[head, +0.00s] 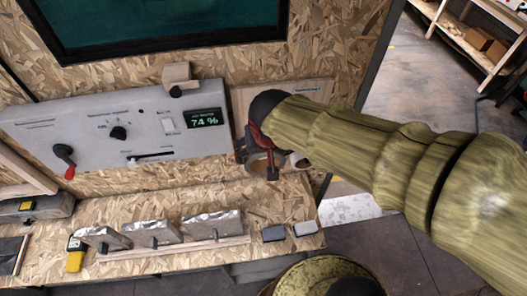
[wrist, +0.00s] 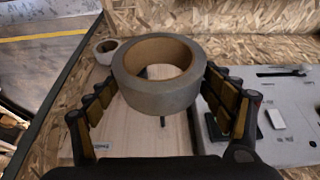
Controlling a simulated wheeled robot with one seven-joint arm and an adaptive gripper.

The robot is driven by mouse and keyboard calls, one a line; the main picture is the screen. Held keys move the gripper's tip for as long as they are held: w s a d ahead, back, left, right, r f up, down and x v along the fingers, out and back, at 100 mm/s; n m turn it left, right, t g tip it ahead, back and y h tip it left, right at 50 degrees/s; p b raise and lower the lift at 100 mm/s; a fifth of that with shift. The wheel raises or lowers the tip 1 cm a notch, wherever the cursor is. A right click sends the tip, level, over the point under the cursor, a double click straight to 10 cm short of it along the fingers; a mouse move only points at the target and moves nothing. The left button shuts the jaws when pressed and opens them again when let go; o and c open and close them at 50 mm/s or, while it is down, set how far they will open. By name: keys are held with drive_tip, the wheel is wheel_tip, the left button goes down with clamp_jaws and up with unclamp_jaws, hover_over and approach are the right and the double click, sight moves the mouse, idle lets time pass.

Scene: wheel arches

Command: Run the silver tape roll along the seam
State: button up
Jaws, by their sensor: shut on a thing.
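The silver tape roll (wrist: 160,98), a grey band around a brown cardboard core, sits between the two fingers of my gripper (wrist: 157,84) in the wrist view. My gripper is shut on it, with a finger on each side of the roll. In the head view my gripper (head: 262,158) is in front of the pale board (head: 308,95), right of the grey control panel; the held roll is largely hidden by the fingers there. The pale board also shows behind the roll in the wrist view (wrist: 120,125). I cannot make out the seam clearly.
A smaller whitish roll (wrist: 105,52) is left of the held roll in the wrist view. The grey control panel (head: 95,130) has knobs and a 74 % display. Below, a chipboard bench (head: 185,258) bears foil-topped blocks (head: 157,233) and a yellow device (head: 75,256).

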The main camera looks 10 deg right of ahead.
drive_tip(key=s+b, duration=0.2)
drive_tip(key=s, duration=0.8)
idle(0.6)
drive_tip(key=shift+f, duration=0.1)
